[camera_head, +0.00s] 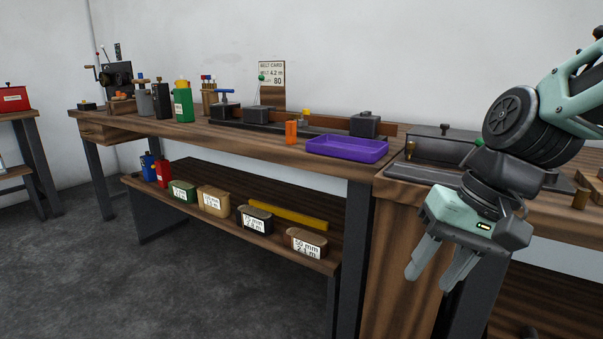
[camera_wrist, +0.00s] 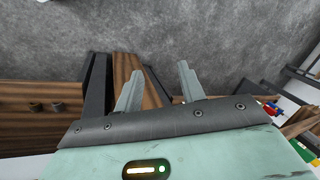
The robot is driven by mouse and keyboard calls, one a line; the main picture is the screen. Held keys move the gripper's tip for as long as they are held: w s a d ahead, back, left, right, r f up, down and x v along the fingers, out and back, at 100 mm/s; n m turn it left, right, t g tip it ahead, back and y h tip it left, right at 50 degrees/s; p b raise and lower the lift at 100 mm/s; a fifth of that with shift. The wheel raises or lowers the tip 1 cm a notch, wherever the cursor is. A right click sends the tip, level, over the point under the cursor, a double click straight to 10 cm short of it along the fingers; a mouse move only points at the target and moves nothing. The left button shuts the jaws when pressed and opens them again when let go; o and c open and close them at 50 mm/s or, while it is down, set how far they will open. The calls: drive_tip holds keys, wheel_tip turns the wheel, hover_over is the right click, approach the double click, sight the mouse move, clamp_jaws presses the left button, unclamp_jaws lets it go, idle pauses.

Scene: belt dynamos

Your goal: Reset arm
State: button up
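My gripper (camera_head: 428,272) hangs at the right of the head view, in front of the bench edge, fingers pointing down. Its two grey fingers are apart with nothing between them. In the wrist view my gripper (camera_wrist: 158,88) also shows open and empty, with the grey floor and a wooden bench part behind the fingers. My arm comes in from the upper right and bends down at the wrist.
A wooden workbench (camera_head: 240,140) runs along the wall, with a purple tray (camera_head: 347,148), an orange block (camera_head: 291,132) and a green bottle (camera_head: 183,106) on top. Labelled boxes (camera_head: 305,242) stand on the lower shelf. The floor (camera_head: 200,290) in front is clear.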

drive_tip(key=s+a+f+n+h, duration=0.2)
drive_tip(key=s+f+n, duration=0.2)
drive_tip(key=s, duration=0.3)
drive_tip(key=s+a+f+n+h, duration=0.1)
drive_tip(key=s+a+f+n, duration=0.1)
drive_tip(key=s+f+n, duration=0.3)
wheel_tip(320, 180, up, 26)
drive_tip(key=s+p, duration=0.1)
drive_tip(key=p, duration=2.3)
drive_tip(key=shift+s+a+g, duration=0.15)
drive_tip(key=shift+g, duration=0.25)
drive_tip(key=shift+p, duration=0.3)
